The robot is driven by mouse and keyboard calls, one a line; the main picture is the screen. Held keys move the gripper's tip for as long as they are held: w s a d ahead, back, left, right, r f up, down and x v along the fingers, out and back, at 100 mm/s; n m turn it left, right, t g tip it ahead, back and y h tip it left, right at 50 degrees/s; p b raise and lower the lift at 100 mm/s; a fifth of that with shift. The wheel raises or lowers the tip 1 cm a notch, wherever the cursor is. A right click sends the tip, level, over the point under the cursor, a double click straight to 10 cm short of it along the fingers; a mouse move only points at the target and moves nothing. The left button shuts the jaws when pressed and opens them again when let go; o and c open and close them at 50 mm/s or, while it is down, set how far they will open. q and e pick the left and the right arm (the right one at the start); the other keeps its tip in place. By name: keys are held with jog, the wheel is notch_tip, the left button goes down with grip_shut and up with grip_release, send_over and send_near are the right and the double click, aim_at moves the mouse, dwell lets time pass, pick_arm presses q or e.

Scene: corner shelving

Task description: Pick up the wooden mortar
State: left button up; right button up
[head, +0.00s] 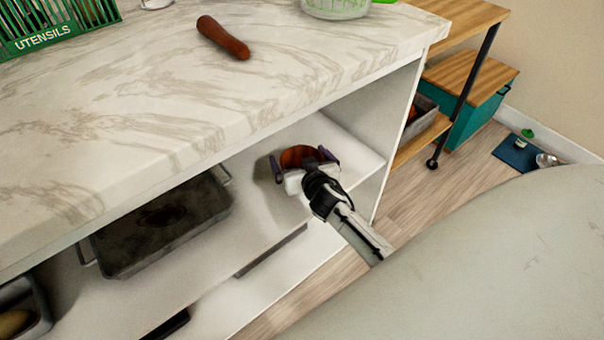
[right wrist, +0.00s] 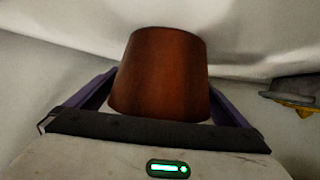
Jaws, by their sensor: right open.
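The wooden mortar (head: 298,156) is a reddish-brown tapered cup on the shelf under the marble counter, near its right end. In the right wrist view the mortar (right wrist: 160,72) stands upright, wider at the bottom in that picture. My right gripper (head: 305,164) is open, with its purple fingers on either side of the mortar. In the right wrist view the fingers of the right gripper (right wrist: 168,98) flank it; whether they touch it I cannot tell. A brown wooden pestle-like stick (head: 223,38) lies on the counter above. My left gripper is not in view.
A dark metal tray (head: 160,222) sits on the same shelf to the left. The marble counter (head: 150,90) overhangs the shelf. A green utensils basket (head: 60,30) and a clear bowl (head: 336,8) stand on top. A wooden side shelf (head: 425,140) is at the right.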

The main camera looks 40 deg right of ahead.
jog(key=shift+w+d+f, duration=0.1)
jog(key=shift+w, duration=0.2)
jog(key=c, duration=1.3)
